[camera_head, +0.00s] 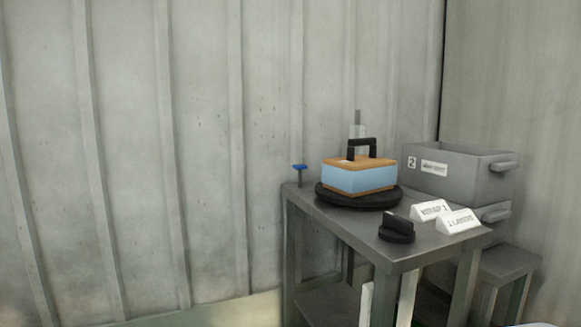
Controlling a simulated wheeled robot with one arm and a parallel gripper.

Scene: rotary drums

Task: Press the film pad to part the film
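A grey table (330,215) stands against the wall, right of centre. On it a black round turntable (325,196) carries an orange-brown box (373,161) with a black handle (362,146) and a light blue band of film (350,180) around its sides. A small blue-topped post (299,168) stands at the table's back left corner. A black round piece with an upright tab (397,230) sits near the front edge. I cannot tell for sure which piece is the film pad. My gripper is not in view.
A lower grey stand (508,263) is at right. The left half shows bare wall.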

